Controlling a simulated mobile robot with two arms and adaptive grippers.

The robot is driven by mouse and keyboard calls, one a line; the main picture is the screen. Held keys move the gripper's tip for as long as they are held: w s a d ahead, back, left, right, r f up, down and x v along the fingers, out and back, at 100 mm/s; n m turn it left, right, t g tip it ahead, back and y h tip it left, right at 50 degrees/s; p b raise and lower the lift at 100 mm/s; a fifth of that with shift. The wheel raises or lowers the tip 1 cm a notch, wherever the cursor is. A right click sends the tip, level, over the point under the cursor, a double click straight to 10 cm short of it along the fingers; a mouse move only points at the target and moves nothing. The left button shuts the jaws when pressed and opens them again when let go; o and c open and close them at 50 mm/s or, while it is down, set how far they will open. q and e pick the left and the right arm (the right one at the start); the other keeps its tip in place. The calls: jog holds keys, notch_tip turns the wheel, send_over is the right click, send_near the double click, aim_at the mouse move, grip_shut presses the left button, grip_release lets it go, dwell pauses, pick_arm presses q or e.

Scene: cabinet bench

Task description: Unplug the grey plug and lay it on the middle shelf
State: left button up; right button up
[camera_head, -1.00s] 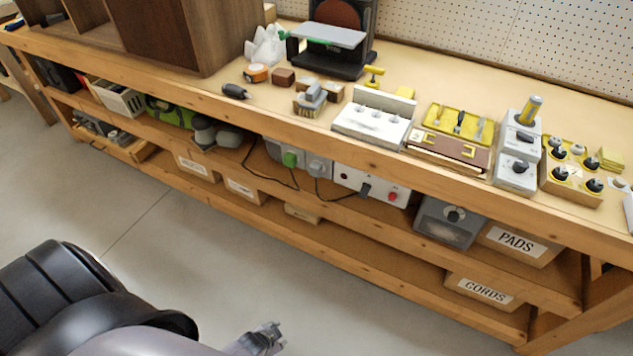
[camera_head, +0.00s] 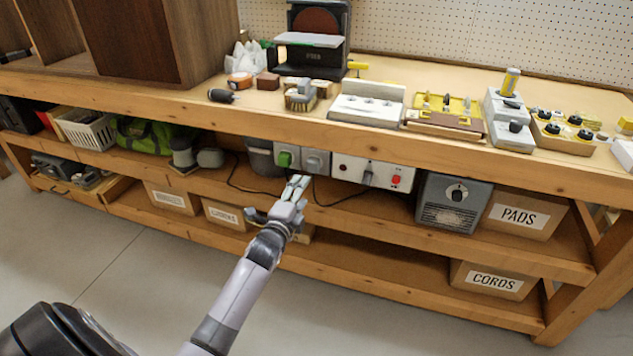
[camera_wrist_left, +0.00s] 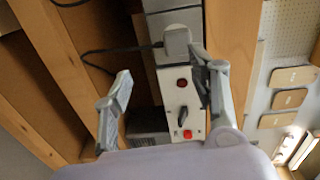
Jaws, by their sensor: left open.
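The middle shelf (camera_head: 395,207) runs below the panel. My right gripper is not in view.
A white switch box (camera_head: 372,172) with a black knob and red switch is right of the plugs. A grey speaker-like box (camera_head: 452,203) and the PADS box (camera_head: 520,214) stand farther right. Black cords hang below the plugs. The shelf below the switch box looks fairly clear.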

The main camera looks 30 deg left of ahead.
aim_at(311, 168)
pick_arm(q)
notch_tip(311, 168, up, 2)
jog(key=shift+w+r+m+t, duration=0.1)
jog(key=shift+m+t, duration=0.2)
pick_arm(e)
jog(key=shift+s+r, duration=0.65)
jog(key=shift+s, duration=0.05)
pick_arm(q)
jog(key=shift+w+a, duration=0.1)
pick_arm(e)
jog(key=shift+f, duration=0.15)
pick_arm(q)
jog(key=b+x, duration=0.3)
jog(key=x, duration=0.1)
jog(key=shift+w+a+b, duration=0.1)
jog(key=shift+w+b, duration=0.25)
jog(key=b+x, duration=0.1)
jog(key=x, duration=0.2)
jog(key=shift+w, duration=0.1)
jog(key=shift+w+a, duration=0.1)
jog(key=shift+w, duration=0.3)
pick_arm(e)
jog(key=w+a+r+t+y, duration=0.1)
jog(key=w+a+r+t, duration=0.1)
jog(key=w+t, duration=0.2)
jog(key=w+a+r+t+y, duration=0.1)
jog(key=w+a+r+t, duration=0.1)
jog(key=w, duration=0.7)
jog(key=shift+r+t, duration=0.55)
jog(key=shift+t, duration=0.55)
